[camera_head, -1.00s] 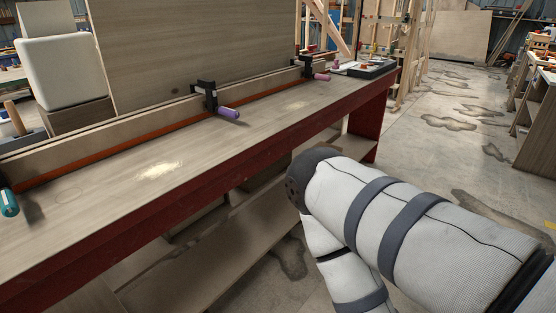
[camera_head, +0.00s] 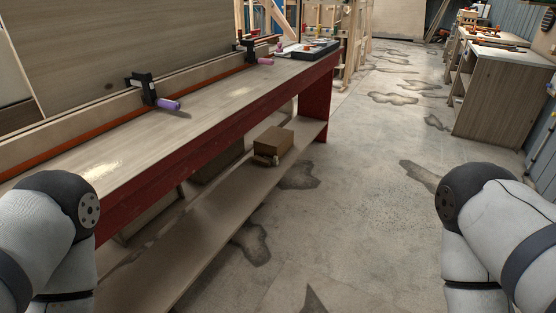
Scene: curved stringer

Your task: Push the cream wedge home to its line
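No cream wedge and no line for it can be made out in the head view. The workbench (camera_head: 215,112) with a red front edge runs from the lower left to the upper middle. Two black clamps with purple handles, a nearer clamp (camera_head: 150,90) and a farther clamp (camera_head: 252,52), grip the long board (camera_head: 65,122) along its back. Parts of both my arms show at the lower left and lower right, but neither gripper is in the picture. My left arm covers the near end of the bench.
A cardboard box (camera_head: 272,143) sits on the bench's lower shelf (camera_head: 222,205). A dark tray (camera_head: 314,50) lies at the bench's far end. Stained concrete floor (camera_head: 350,200) is open to the right, up to a wooden cabinet (camera_head: 492,98).

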